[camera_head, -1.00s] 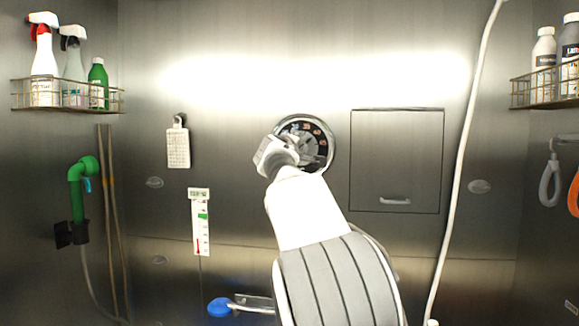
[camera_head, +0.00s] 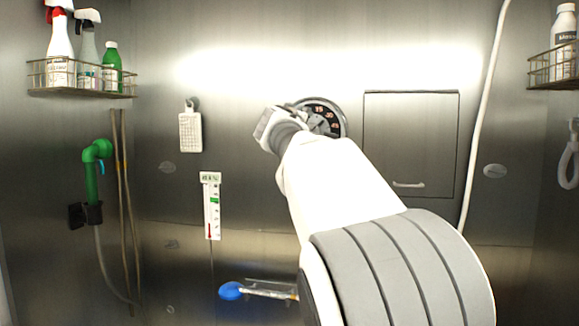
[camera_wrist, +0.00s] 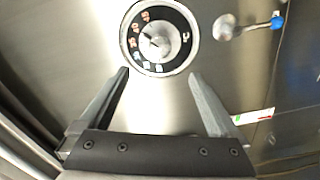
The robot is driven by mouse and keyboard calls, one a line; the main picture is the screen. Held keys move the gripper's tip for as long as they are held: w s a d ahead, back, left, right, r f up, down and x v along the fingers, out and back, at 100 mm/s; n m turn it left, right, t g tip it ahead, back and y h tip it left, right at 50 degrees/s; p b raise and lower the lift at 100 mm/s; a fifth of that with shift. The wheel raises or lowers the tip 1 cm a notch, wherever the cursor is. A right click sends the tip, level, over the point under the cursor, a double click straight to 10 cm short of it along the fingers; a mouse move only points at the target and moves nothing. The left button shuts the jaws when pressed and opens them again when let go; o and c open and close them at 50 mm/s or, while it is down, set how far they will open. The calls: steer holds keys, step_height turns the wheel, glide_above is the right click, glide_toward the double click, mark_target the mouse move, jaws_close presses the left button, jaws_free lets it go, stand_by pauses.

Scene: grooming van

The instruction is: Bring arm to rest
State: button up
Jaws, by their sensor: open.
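My gripper shows in the wrist view (camera_wrist: 157,85) with its two fingers spread apart and nothing between them. A round dial (camera_wrist: 160,38) with numbers on its ring is on the metal wall ahead of the fingertips, apart from them as far as I can tell. In the head view my white and grey arm reaches up from the lower right, and its wrist covers the left part of the dial (camera_head: 331,112). The fingers are hidden behind the wrist in that view.
A wall panel with a handle (camera_head: 410,145) is right of the dial. A blue-ended lever (camera_head: 231,291) is low on the wall. A green shower head (camera_head: 97,150), a thermometer strip (camera_head: 212,207) and bottle racks (camera_head: 80,78) are at the sides. A white hose (camera_head: 484,110) hangs at right.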

steer(key=s+d+f+m+g+p, duration=0.3)
steer(key=s+d+f+m+g, duration=0.25)
steer(key=s+d+f, duration=0.5)
steer(key=s+a+f+m+g+y+p, duration=0.1)
steer(key=s+a+f+g, duration=0.1)
steer(key=s+f, duration=0.4)
steer(key=s+a+f+m+g+y+p, duration=0.1)
steer(key=s+f, duration=0.5)
steer(key=s, duration=1)
steer(key=s+a+f+m+g+y+p, duration=0.1)
steer(key=s+a+f+m+g+y, duration=0.2)
steer(key=s+f, duration=0.4)
steer(key=s, duration=0.5)
steer(key=shift+f+m, duration=0.1)
steer(key=shift+m, duration=0.15)
